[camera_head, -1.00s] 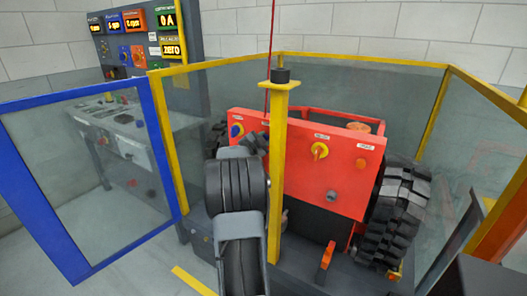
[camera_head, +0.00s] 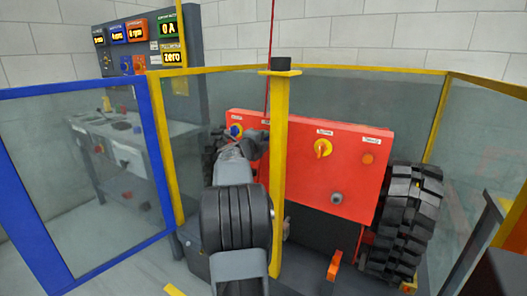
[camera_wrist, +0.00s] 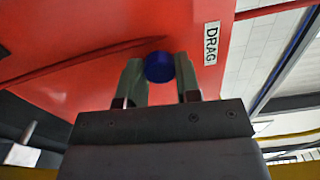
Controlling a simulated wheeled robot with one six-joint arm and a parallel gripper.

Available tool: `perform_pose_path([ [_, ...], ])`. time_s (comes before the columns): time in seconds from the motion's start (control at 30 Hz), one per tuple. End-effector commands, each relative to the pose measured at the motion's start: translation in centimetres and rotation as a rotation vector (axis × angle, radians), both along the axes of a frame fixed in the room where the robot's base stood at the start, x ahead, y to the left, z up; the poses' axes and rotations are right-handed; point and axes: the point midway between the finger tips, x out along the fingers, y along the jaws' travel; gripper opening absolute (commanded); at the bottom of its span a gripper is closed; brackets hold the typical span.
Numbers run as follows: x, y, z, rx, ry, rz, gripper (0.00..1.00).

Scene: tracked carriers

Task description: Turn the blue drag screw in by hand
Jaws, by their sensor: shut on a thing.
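The blue drag screw (camera_wrist: 159,67) is a round blue knob on the red panel (camera_wrist: 90,60), beside a white label reading DRAG (camera_wrist: 211,43). In the wrist view my gripper (camera_wrist: 160,74) has one finger on each side of the knob and is shut on it. In the head view the blue knob (camera_head: 236,131) shows at the upper left of the red panel (camera_head: 345,185). My arm reaches up to it from below, and the fingertips are hard to make out there.
A yellow post (camera_head: 279,170) stands just right of my arm. Yellow-framed clear panels surround the red machine, and a blue-framed panel (camera_head: 157,150) stands at left. A large black tyre (camera_head: 408,220) is at right.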

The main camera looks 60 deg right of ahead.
Motion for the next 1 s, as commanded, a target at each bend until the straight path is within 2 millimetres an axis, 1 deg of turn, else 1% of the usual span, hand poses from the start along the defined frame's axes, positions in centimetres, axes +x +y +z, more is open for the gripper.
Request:
perform_pose_path([
  [0.03, 0.03, 0.02, -0.28, 0.000, -0.031, 0.001, 0.14],
  [0.1, 0.03, 0.03, -0.12, 0.001, -0.057, 0.000, 0.14],
  [0.4, 0.03, 0.02, 0.01, 0.001, -0.066, 0.000, 0.14],
  [0.47, 0.03, 0.02, -0.23, 0.000, -0.096, 0.000, 0.14],
  [0.57, 0.02, 0.03, -0.73, -0.004, -0.236, 0.001, 0.14],
  [0.7, 0.04, 0.04, -0.84, -0.007, -0.528, 0.002, 0.14],
  [0.8, 0.02, 0.04, -0.63, -0.008, -0.712, 0.003, 0.14],
  [0.9, 0.03, 0.04, -0.37, -0.007, -0.841, 0.002, 0.14],
  [1.0, 0.02, 0.04, -0.06, -0.008, -0.905, 0.002, 0.14],
])
